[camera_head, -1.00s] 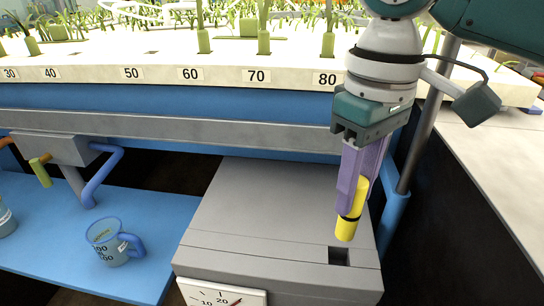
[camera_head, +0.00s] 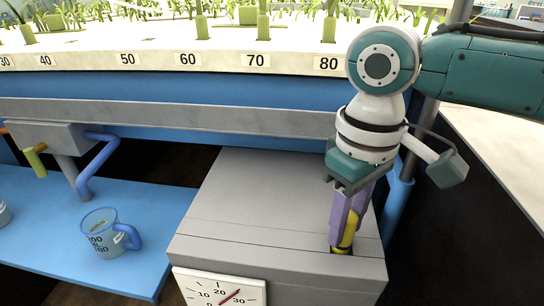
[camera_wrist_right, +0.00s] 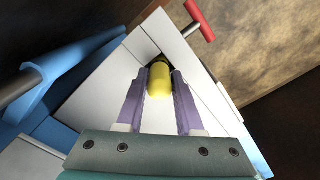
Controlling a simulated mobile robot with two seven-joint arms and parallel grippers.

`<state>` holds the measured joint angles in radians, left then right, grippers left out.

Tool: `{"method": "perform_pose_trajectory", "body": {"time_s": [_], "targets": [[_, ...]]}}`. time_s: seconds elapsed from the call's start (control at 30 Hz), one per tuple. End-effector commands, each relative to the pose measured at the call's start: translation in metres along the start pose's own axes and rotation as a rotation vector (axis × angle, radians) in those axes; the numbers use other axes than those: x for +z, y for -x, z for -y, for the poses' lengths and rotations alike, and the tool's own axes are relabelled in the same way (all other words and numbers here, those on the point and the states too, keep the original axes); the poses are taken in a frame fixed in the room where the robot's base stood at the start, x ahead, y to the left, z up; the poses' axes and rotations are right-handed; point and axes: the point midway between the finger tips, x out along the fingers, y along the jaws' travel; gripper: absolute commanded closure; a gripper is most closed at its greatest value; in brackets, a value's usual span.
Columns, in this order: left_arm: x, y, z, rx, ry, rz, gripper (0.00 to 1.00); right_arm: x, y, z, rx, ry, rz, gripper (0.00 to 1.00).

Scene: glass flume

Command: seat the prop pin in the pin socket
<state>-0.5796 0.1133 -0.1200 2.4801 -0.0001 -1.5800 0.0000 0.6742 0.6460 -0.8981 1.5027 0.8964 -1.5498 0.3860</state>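The prop pin (camera_head: 348,233) is yellow, and in the head view it shows between the two purple fingers of my right gripper (camera_head: 346,222). The fingers are shut on it. In the right wrist view the pin (camera_wrist_right: 160,79) shows as a rounded yellow end between the fingertips (camera_wrist_right: 160,92). The pin socket (camera_head: 340,250) is a dark square opening in the top of the grey box, near its front edge. The pin's lower end is at this opening, mostly covering it; I cannot tell how deep it is. My left gripper is not in view.
The grey box (camera_head: 235,215) has a clear top and a dial (camera_head: 220,291) on its front. A blue shelf (camera_head: 150,200) at left holds a measuring jug (camera_head: 103,238). The flume's rail (camera_head: 180,113) runs behind. A red T-handle (camera_wrist_right: 200,22) stands at the box's side.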

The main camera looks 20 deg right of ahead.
Motion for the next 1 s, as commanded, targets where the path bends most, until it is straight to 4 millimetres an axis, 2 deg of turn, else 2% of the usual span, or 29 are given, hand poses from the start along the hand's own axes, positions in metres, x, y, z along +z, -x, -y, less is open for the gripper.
{"method": "perform_pose_trajectory", "body": {"time_s": [0.03, 0.2, 0.53, 0.67, 1.0], "targets": [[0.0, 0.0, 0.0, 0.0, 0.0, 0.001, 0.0, 0.0, 0.0, 0.0, 0.0, 0.0, 0.0, 0.58], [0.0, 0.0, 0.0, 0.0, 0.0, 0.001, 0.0, 0.0, 0.0, 0.0, 0.0, 0.0, 0.0, 0.39], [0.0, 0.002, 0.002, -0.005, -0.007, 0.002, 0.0, -0.001, 0.006, 0.0, 0.0, 0.0, -0.002, 0.38], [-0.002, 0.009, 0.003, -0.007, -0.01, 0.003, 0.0, -0.001, 0.028, -0.001, 0.001, 0.0, -0.005, 0.38], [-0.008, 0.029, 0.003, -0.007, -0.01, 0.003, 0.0, -0.001, 0.101, 0.0, 0.001, 0.0, -0.003, 0.38]]}}
